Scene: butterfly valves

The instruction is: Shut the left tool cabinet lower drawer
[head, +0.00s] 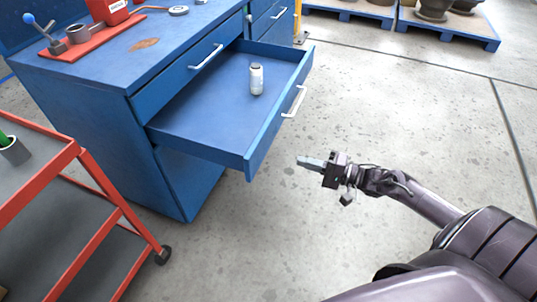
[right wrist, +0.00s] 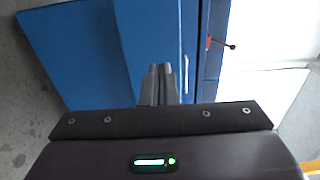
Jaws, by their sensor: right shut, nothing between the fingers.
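The blue tool cabinet (head: 95,85) stands at the left in the head view. Its lower drawer (head: 205,112) is pulled far out, with a silver bar handle (head: 294,102) on its front. A small white and grey can (head: 257,79) stands upright inside the drawer. My right gripper (head: 303,161) is shut and empty, in front of the drawer front and apart from it, below and to the right of the handle in the picture. In the right wrist view the shut fingers (right wrist: 160,84) point towards blue cabinet surfaces. My left gripper is not in view.
The upper drawer (head: 190,75) is shut. A red-framed cart (head: 90,165) stands at the lower left. A vise (head: 55,42) on a red base and a red container (head: 107,10) are on the cabinet top. Blue pallets (head: 450,30) stand at the back right. The floor right of the drawer is clear.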

